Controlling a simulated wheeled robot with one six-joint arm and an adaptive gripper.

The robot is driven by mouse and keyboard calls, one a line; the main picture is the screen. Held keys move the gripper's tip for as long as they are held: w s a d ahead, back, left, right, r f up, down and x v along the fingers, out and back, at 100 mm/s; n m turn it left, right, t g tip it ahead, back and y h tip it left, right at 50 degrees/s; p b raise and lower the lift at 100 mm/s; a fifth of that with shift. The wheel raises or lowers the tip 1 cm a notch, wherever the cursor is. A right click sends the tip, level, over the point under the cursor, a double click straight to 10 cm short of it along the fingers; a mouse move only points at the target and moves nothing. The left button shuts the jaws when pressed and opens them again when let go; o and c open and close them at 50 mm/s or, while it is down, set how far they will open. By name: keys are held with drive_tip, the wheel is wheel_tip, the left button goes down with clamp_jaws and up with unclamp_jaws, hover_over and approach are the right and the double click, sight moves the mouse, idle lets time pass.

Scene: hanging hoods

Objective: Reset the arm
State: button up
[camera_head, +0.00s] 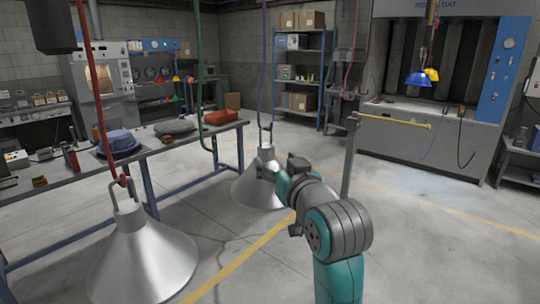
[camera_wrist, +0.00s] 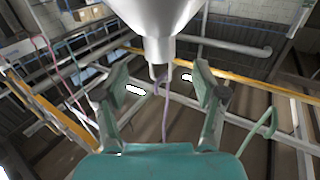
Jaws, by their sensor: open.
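My teal and grey arm reaches up and left across the head view, and my gripper (camera_head: 268,172) is at the neck of the farther silver hood (camera_head: 258,190). In the wrist view my gripper (camera_wrist: 162,78) is open, its fingers apart on either side of the hood's narrow tip and purple cord. The hood's neck (camera_wrist: 162,48) shows at the top of that view, and I cannot tell whether either finger touches it. In the head view the arm and gripper hide part of the hood's right side.
A nearer silver hood (camera_head: 143,255) hangs on a red cord at lower left. A workbench (camera_head: 170,150) with several items stands behind it. Shelves (camera_head: 300,75) and a spray booth (camera_head: 430,130) stand at the back.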

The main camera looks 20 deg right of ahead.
drive_tip(key=s, duration=0.6)
drive_tip(key=shift+g, duration=0.3)
drive_tip(key=f, duration=0.6)
drive_tip(key=d+f, duration=0.1)
drive_tip(key=f, duration=0.2)
drive_tip(key=shift+s+f, duration=0.25)
drive_tip(key=shift+f, duration=0.1)
drive_tip(key=s+d+f+m+g+h, duration=0.1)
drive_tip(key=s+f, duration=0.9)
drive_tip(key=f, duration=0.3)
drive_tip(key=s+f, duration=0.9)
drive_tip(key=f, duration=0.4)
drive_tip(key=s+f+g, duration=0.1)
drive_tip(key=s+f, duration=0.2)
drive_tip(key=s, duration=2.2)
drive_tip(key=shift+d+g+h, duration=0.25)
drive_tip(key=shift+g+h, duration=0.05)
